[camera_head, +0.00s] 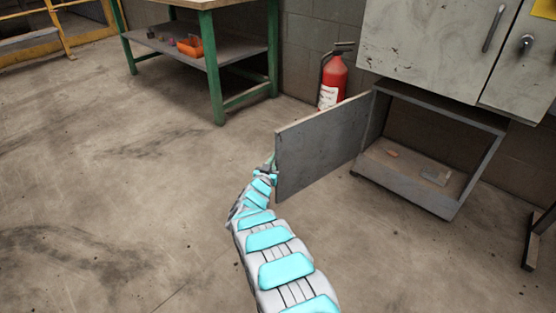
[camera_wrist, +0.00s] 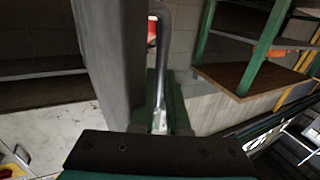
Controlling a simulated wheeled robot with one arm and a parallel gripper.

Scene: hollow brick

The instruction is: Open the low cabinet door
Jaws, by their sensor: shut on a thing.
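The low cabinet (camera_head: 452,196) stands open on the floor at the right of the head view. Its grey door (camera_head: 320,147) is swung far out to the left, showing the inside. My gripper (camera_head: 268,168) is at the door's free edge, mostly hidden there by the door and my arm. In the wrist view my gripper (camera_wrist: 160,122) is shut on the door's metal bar handle (camera_wrist: 164,40). The grey door (camera_wrist: 108,60) rises just left of the fingers. The open cabinet (camera_wrist: 40,72) shows further left.
A few small objects (camera_head: 434,177) lie inside the cabinet. A red fire extinguisher (camera_head: 332,80) stands by the wall behind the door. A green-legged workbench (camera_head: 213,70) is at the back. A wall cabinet (camera_head: 430,45) hangs above. The floor at left is clear.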

